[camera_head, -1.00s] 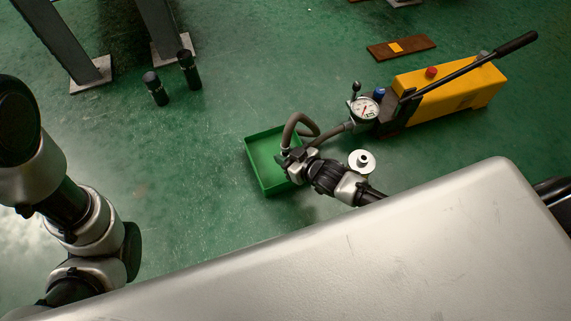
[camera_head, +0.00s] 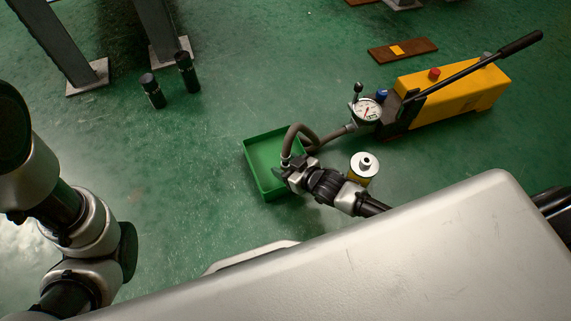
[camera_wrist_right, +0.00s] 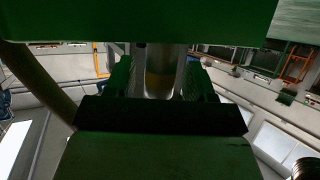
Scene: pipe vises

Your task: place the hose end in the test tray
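The green test tray (camera_head: 258,178) lies on the floor in the middle of the head view. My right gripper (camera_head: 287,170) is at the tray's right side, over its near right part as seen from above. It is shut on the hose end (camera_head: 286,160). The grey-brown hose (camera_head: 296,130) loops up from the grip and bends back to the pump. In the right wrist view, a metal and brass hose end (camera_wrist_right: 160,75) sits between the two fingers. I cannot tell whether it touches the tray floor. My left arm shows at the left, but its gripper is out of view.
A yellow hand pump (camera_head: 455,88) with a pressure gauge (camera_head: 367,110) stands to the right. A white-topped yellow cylinder (camera_head: 363,165) stands close to my right wrist. Two black cylinders (camera_head: 153,90) stand at the upper left. The floor left of the tray is clear.

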